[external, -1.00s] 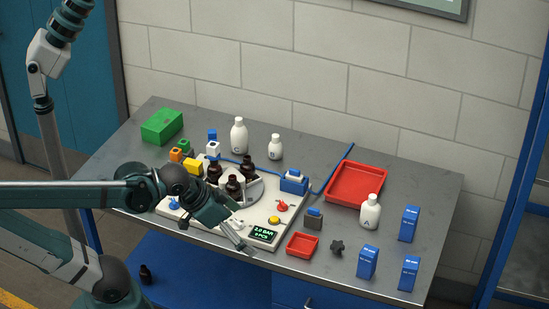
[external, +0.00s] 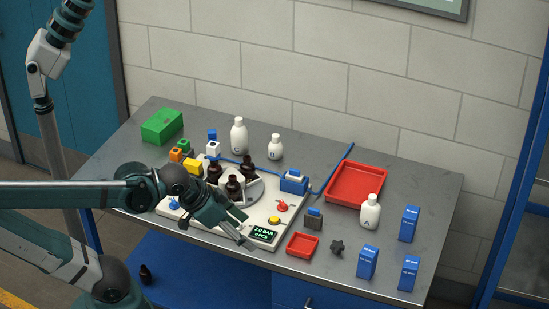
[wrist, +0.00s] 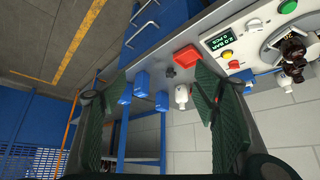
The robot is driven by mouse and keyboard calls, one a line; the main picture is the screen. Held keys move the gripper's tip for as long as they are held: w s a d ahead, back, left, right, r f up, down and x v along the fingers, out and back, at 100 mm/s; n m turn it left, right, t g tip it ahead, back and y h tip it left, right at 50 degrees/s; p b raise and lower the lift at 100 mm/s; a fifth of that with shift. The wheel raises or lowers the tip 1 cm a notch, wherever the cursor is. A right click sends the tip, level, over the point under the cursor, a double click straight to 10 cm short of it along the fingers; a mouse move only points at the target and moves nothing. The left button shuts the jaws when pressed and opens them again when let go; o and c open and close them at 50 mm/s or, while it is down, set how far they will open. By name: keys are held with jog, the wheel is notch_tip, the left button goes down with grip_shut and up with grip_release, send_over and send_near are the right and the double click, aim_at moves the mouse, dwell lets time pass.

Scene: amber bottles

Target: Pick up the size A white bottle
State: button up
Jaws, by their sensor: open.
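Three white bottles stand upright on the grey table. A taller one (external: 238,138) and a smaller one (external: 275,149) are at the back, behind the white machine panel. Another bottle (external: 370,214) stands at the right, by the front corner of the large red tray. Their size letters are too small to read. My gripper (external: 248,232) is open and empty over the front edge of the panel, left of and apart from the right bottle. In the wrist view my open fingers (wrist: 162,78) frame the table edge, and a white bottle (wrist: 182,97) shows between them.
Brown bottles (external: 234,188) stand on the panel's round holder. A green box (external: 162,127) is at back left. Bare table lies behind the large tray.

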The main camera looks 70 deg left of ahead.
jog(key=shift+c, duration=0.8)
jog(key=w+a+r+n+g+p, duration=0.1)
jog(key=w+r+n+p, duration=0.15)
jog(key=w, duration=0.35)
jog(key=w+a+r+n+g+p, duration=0.1)
jog(key=w+r+n, duration=0.1)
jog(key=w+r, duration=0.35)
jog(key=n+g+p, duration=0.3)
jog(key=n+p, duration=0.2)
jog(key=n, duration=0.3)
send_over(373, 196)
jog(key=s+d, duration=0.4)
jog(key=s, duration=0.6)
notch_tip(373, 196, down, 7)
jog(key=w+a+f+n+p, duration=0.1)
jog(key=w+f, duration=0.2)
jog(key=w+a+f+n+g+p, duration=0.1)
jog(key=w+f, duration=0.2)
jog(key=f, duration=0.1)
jog(key=w+a+f+n+g+p, duration=0.1)
jog(key=w+f+n, duration=0.1)
jog(key=w+f, duration=0.1)
jog(key=shift+w+a+f, duration=0.2)
jog(key=shift+f, duration=0.2)
jog(key=shift+w+a+f, duration=0.15)
jog(key=shift+a+f, duration=0.05)
jog(key=shift+f, duration=0.15)
jog(key=shift+w+a+f+n, duration=0.1)
jog(key=shift+w+f+n, duration=0.15)
jog(key=shift+f, duration=0.2)
